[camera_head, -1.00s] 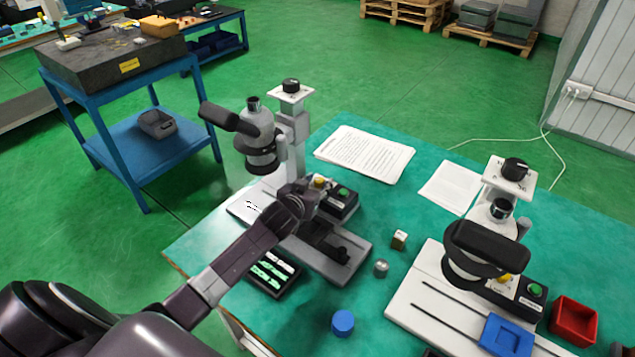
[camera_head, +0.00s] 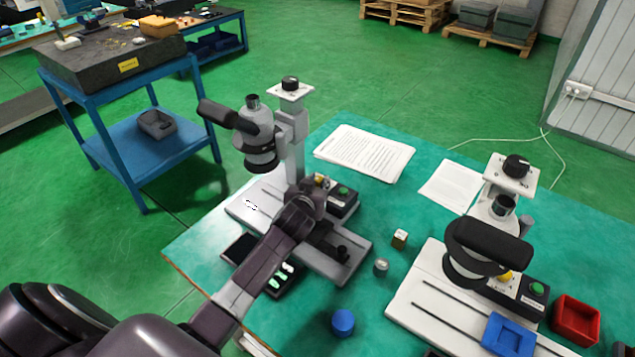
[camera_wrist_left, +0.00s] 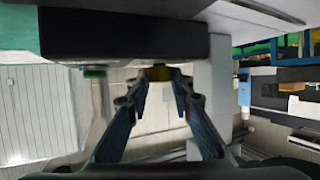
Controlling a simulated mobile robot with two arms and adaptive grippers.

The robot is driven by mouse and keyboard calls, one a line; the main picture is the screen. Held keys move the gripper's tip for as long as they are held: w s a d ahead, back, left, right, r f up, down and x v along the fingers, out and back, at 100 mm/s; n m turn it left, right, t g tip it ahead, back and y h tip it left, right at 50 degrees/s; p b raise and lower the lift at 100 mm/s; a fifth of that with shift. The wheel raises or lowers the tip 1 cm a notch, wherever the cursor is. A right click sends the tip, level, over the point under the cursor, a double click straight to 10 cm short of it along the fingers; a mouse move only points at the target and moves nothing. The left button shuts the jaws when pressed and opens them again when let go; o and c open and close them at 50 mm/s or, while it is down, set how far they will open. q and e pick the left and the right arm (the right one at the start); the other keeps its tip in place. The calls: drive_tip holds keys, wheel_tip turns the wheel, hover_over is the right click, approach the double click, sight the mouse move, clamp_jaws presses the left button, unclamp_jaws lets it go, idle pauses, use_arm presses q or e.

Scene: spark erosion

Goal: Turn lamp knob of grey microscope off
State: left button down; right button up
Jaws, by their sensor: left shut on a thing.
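The grey microscope (camera_head: 291,130) stands on the left part of the green table. Its black control box (camera_head: 344,203) carries a yellow lamp knob and a green button (camera_head: 343,191). My left gripper (camera_head: 318,185) reaches to this box from the front left, and its wrist hides part of the box and the base. In the left wrist view, the fingers (camera_wrist_left: 160,82) are shut on the yellow lamp knob (camera_wrist_left: 160,73) under the dark box (camera_wrist_left: 125,35). The green button also shows there (camera_wrist_left: 95,73). My right gripper is not in view.
A small brass cube (camera_head: 399,239), a grey cylinder (camera_head: 381,266) and a blue cap (camera_head: 343,322) lie between. Papers (camera_head: 364,153) lie behind.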

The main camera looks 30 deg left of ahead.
use_arm(q)
drive_tip(key=shift+r, duration=0.1)
drive_tip(key=c, duration=1.7)
unclamp_jaws()
drive_tip(key=v, duration=1.2)
